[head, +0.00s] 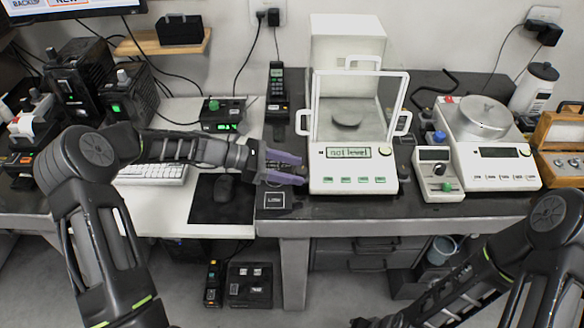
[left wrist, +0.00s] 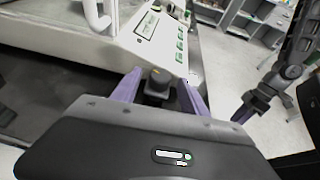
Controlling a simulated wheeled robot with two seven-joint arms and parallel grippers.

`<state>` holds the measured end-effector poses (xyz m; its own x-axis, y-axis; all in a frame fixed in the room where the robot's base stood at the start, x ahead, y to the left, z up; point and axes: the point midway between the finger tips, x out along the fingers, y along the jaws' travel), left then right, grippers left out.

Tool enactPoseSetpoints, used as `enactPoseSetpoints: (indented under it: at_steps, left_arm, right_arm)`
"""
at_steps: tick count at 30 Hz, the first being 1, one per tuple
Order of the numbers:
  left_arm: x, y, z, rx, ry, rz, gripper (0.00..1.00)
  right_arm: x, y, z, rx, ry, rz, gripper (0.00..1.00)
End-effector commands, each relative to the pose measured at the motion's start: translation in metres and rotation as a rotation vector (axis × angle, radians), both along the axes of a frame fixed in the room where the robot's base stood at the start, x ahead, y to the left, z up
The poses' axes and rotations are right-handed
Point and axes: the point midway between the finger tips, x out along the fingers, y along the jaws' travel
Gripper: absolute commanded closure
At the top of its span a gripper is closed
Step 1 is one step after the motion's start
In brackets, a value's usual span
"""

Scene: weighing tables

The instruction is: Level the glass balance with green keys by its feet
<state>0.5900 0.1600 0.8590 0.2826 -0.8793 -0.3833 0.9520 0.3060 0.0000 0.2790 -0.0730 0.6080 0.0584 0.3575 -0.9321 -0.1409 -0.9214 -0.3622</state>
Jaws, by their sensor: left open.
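The glass balance with green keys (head: 352,174) stands on the dark table, its display reading "not level". Its glass shield frame (head: 312,118) stands around a round pan (head: 347,117). My left gripper (head: 303,172) is at the balance's front left corner; its purple fingers are open. In the left wrist view the fingers (left wrist: 160,88) stand on either side of a small dark foot knob (left wrist: 157,80) at the balance's corner; contact cannot be told. My right gripper shows small in the left wrist view (left wrist: 250,106), away from the table; its jaws are unclear.
Right of the balance are a small device with a green knob (head: 438,176) and a second balance with a round steel pan (head: 490,152). A black phone-like handset (head: 277,90) stands behind my left gripper. A mouse (head: 223,188) on a dark mat lies left.

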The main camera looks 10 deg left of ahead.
Motion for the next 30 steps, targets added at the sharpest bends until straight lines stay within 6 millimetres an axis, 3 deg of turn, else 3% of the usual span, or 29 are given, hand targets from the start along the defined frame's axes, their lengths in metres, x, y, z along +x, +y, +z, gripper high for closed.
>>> enactPoseSetpoints:
  at_steps: [7,26,30]
  left_arm:
    - [0.0002,-0.0009,-0.0005,0.000,0.000,0.000,0.48]
    - [0.0002,-0.0005,-0.0003,0.000,0.000,0.000,1.00]
    - [0.0001,-0.0004,-0.0002,0.000,0.000,0.000,1.00]
  right_arm:
    - [0.0000,0.0000,-0.0001,0.000,0.000,0.000,0.64]
    - [0.0000,0.0000,0.0000,0.000,0.000,0.000,0.64]
    - [0.0000,0.0000,0.0000,0.000,0.000,0.000,0.64]
